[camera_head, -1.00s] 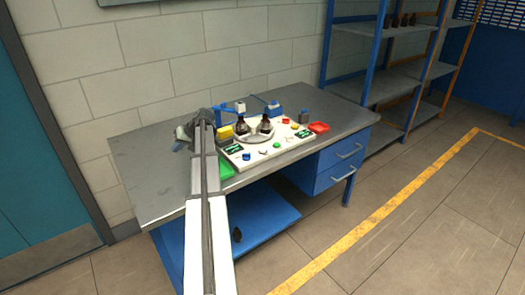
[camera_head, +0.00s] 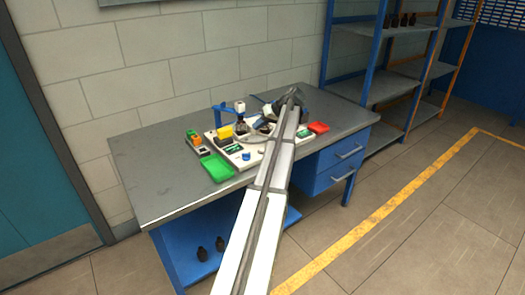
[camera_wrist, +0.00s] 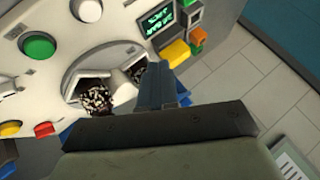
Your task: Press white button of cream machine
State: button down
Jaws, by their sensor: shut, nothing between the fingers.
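The cream machine (camera_head: 229,148) stands on the grey table, its right part hidden behind my arm in the head view. In the wrist view its panel (camera_wrist: 60,72) fills the upper left. The white button (camera_wrist: 88,10) is round and sits at the top edge there, near a green button (camera_wrist: 38,45). My gripper (camera_wrist: 155,74) is shut and empty, its tip at the panel's edge beside the white-rimmed recess, apart from the white button and below right of it in the picture. In the head view my wrist hides the fingers.
Yellow (camera_wrist: 10,129) and red (camera_wrist: 44,129) buttons are nearby. The table's left part is bare.

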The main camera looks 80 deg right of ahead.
jog(key=s, duration=0.2)
jog(key=shift+s+d+r, duration=0.1)
jog(key=shift+s+r, duration=0.2)
jog(key=shift+f, duration=0.1)
jog(key=shift+f, duration=4.3)
jog(key=shift+f, duration=0.25)
jog(key=shift+f, duration=0.2)
jog(key=shift+f, duration=0.45)
jog(key=shift+r, duration=0.9)
